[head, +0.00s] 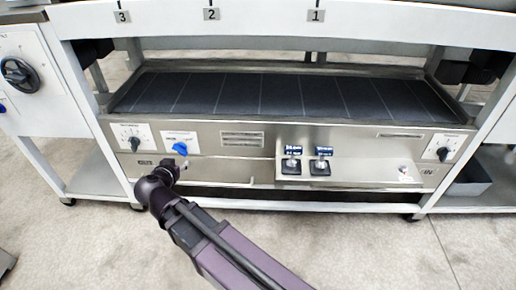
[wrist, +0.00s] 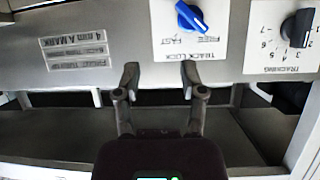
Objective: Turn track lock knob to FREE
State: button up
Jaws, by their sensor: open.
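The blue track lock knob (head: 180,148) sits on a white label plate at the left of the machine's steel front. In the wrist view the knob (wrist: 191,16) is at the top edge, right of centre. Its grip slants from upper left to lower right, towards the upside-down FREE and FAST lettering; I cannot tell surely which word it marks. My gripper (head: 177,167) is just below the knob in the head view. In the wrist view my gripper (wrist: 160,80) has its two fingers apart with nothing between them, below the plate and clear of the knob.
A black tracking knob (wrist: 297,28) is on the plate beside it, also visible in the head view (head: 135,142). Two black switches (head: 291,165) sit mid-panel. Another black knob (head: 444,153) is at the right. A dark belt (head: 280,97) lies above the panel.

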jog(key=w+d+r+n+g+h+p, duration=0.1)
jog(key=d+g+p, duration=0.3)
jog(key=d, duration=0.8)
jog(key=w+d+n+g+h+p, duration=0.2)
jog(key=d+g+p, duration=0.3)
jog(key=d, duration=0.8)
jog(key=shift+w+r+h, duration=0.25)
jog(key=shift+r+h, duration=0.05)
jog(key=shift+r, duration=0.05)
jog(key=s+d+f+m+g+y, duration=0.1)
jog(key=s+d+f+g+y, duration=0.2)
jog(key=d, duration=0.4)
jog(key=s+d+g+y, duration=0.1)
jog(key=s+d+y, duration=0.1)
jog(key=s+d, duration=0.45)
notch_tip(320, 180, up, 37)
jog(key=w+d+p, duration=0.1)
jog(key=p, duration=3.6)
jog(key=shift+w+r, duration=0.15)
jog(key=shift+w, duration=0.15)
jog(key=shift+d, duration=0.1)
